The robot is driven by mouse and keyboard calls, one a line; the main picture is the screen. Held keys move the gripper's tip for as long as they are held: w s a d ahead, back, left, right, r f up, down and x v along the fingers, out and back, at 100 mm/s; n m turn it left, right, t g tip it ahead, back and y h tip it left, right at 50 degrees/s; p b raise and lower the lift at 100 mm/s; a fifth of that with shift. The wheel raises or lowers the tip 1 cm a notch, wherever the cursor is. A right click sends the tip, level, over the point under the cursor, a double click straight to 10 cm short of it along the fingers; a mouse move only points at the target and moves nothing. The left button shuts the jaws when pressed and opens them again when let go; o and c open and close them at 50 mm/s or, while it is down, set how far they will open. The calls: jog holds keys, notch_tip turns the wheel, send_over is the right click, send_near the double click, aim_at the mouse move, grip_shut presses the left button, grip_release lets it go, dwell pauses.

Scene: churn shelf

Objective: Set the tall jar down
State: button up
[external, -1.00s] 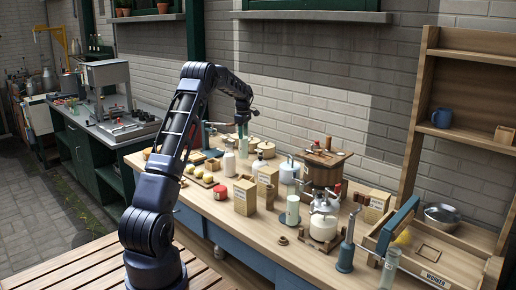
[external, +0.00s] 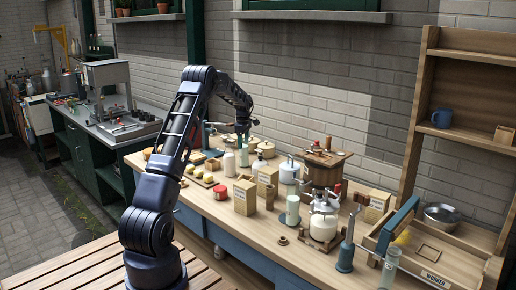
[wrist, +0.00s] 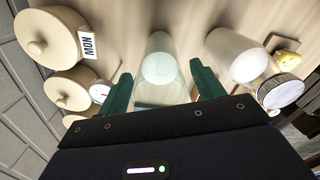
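The tall jar (wrist: 160,92) is pale, greenish and see-through. In the wrist view it stands between the two dark green fingers of my gripper (wrist: 160,80), which sit close on either side of it. In the external view my gripper (external: 243,130) is low over the far left part of the wooden workbench (external: 268,232).
In the wrist view a white bottle (wrist: 236,52) stands close right of the jar. Lidded round pots (wrist: 48,38) stand at the left, one tagged MON. The front bench edge has some bare wood.

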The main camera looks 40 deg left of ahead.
notch_tip(320, 180, up, 13)
jog(key=s+d+r+m+t, duration=0.1)
jog(key=s+d+r+m, duration=0.2)
jog(key=s+d+r, duration=0.3)
jog(key=s+d+r+m, duration=0.2)
jog(key=s+d+r, duration=0.1)
jog(key=d+r, duration=0.4)
jog(key=s+d+r+m+t, duration=0.1)
jog(key=s+d+r+m, duration=0.15)
jog(key=s+d, duration=0.45)
jog(key=s+d+r+m, duration=0.2)
jog(key=s+d+m, duration=0.2)
jog(key=s+d, duration=0.25)
jog(key=s+d+f+m+t, duration=0.1)
jog(key=s+d+f+m, duration=0.2)
jog(key=s, duration=0.7)
jog(key=s+d+f+m, duration=0.3)
jog(key=s+d, duration=0.3)
jog(key=s, duration=0.4)
jog(key=s+d+f+m+t, duration=0.1)
jog(key=s+d+m, duration=0.3)
jog(key=s, duration=0.7)
jog(key=shift+d+f+m+t, duration=0.35)
jog(key=shift+f+m, duration=0.1)
jog(key=shift+f, duration=0.45)
